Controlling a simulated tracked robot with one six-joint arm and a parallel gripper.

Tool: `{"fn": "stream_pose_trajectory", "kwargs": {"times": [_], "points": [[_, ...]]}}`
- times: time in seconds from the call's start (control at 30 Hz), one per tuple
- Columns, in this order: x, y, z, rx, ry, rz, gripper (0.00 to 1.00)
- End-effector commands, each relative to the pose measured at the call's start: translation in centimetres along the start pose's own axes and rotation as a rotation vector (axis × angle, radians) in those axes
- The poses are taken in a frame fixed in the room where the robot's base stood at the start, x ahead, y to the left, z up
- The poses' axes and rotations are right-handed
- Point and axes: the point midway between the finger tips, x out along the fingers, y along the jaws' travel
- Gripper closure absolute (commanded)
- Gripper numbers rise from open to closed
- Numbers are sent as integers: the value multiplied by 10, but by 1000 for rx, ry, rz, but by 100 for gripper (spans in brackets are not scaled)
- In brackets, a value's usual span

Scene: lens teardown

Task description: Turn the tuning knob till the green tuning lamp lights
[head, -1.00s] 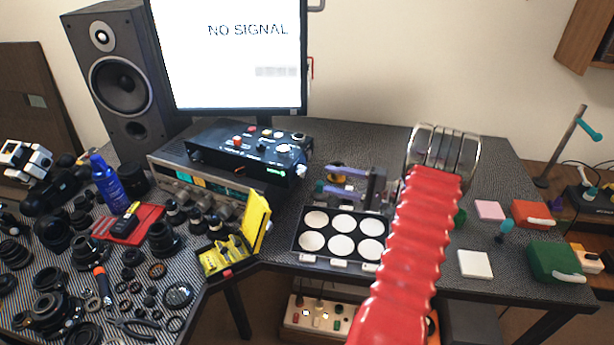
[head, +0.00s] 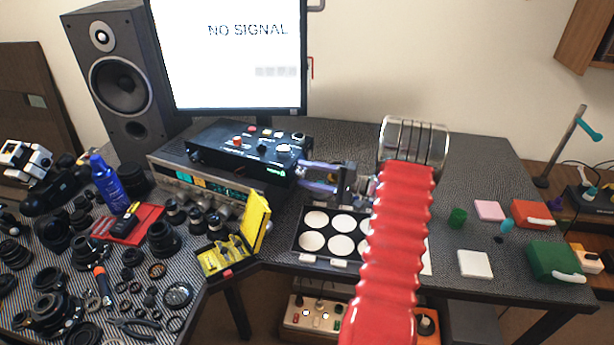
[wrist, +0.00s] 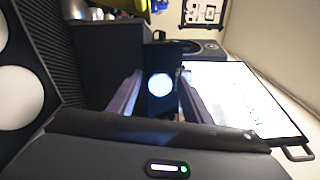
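A silver receiver (head: 170,163) with amber and teal lit windows stands at the back of the desk, left of centre. On it lies a black box (head: 225,151) with several knobs and buttons on top and a small green glow (head: 275,170) on its front. I cannot tell whether that glow is the tuning lamp, nor which knob is the tuning knob. My gripper (head: 303,174) is open, its purple fingers pointing left close to the box's right end. In the wrist view, a pale round face (wrist: 160,84) on a dark surface shows between the parted fingers; contact is not visible.
A monitor (head: 235,55) reading NO SIGNAL stands behind the box. A black tray (head: 297,243) of white discs lies below my gripper. An open yellow case (head: 256,222) stands in front of the receiver. Lens parts crowd the left desk.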

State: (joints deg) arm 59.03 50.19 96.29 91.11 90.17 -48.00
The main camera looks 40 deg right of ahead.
Motion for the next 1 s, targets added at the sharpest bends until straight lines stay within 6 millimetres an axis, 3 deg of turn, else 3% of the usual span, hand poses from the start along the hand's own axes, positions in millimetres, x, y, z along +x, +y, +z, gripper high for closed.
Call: {"fn": "stream_pose_trajectory", "kwargs": {"times": [0.53, 1.0], "points": [[0, 1, 0, 1, 0, 1, 93], [0, 2, 0, 104, 1, -6, 93]]}}
